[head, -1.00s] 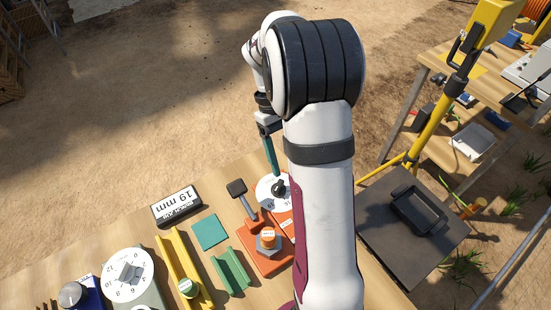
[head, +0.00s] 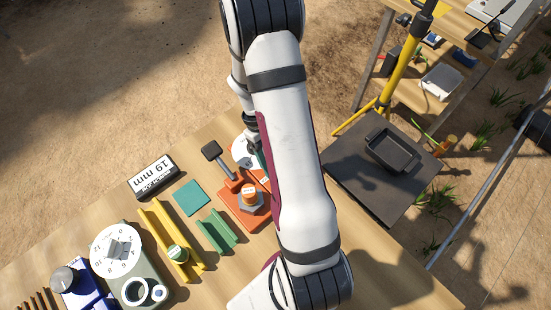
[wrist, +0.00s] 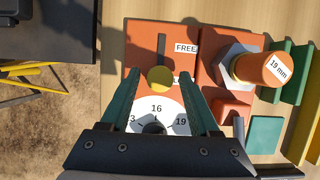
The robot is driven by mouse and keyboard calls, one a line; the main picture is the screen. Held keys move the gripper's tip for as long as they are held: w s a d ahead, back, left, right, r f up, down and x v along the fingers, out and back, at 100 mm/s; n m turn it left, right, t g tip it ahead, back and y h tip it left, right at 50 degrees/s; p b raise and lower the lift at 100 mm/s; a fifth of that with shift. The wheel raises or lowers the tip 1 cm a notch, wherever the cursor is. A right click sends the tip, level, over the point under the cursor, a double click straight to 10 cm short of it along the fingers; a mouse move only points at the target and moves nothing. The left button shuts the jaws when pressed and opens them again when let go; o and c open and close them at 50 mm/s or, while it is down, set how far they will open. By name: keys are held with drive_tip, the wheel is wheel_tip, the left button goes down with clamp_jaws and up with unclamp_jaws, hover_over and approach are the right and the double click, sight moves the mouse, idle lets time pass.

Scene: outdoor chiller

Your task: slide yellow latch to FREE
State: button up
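The yellow latch (wrist: 160,79) is a round knob in the wrist view, at the lower end of a dark straight slot in an orange plate (wrist: 140,52). A white FREE label (wrist: 186,48) is beside the slot's upper part; a second label near the knob is mostly covered. My gripper (wrist: 160,74) is open, with one teal finger on each side of the knob and visible gaps between. Whether the fingers reach down to the knob's height is unclear. In the head view my arm hides the latch and most of the gripper.
A white dial (wrist: 158,110) numbered around 16 lies just below the latch. An orange block with a bolt marked 19 mm (wrist: 277,68) stands right of it. A teal square (head: 191,198), green channel (head: 216,232) and yellow channel (head: 170,240) are on the bench.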

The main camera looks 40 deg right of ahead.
clamp_jaws()
idle(1.2)
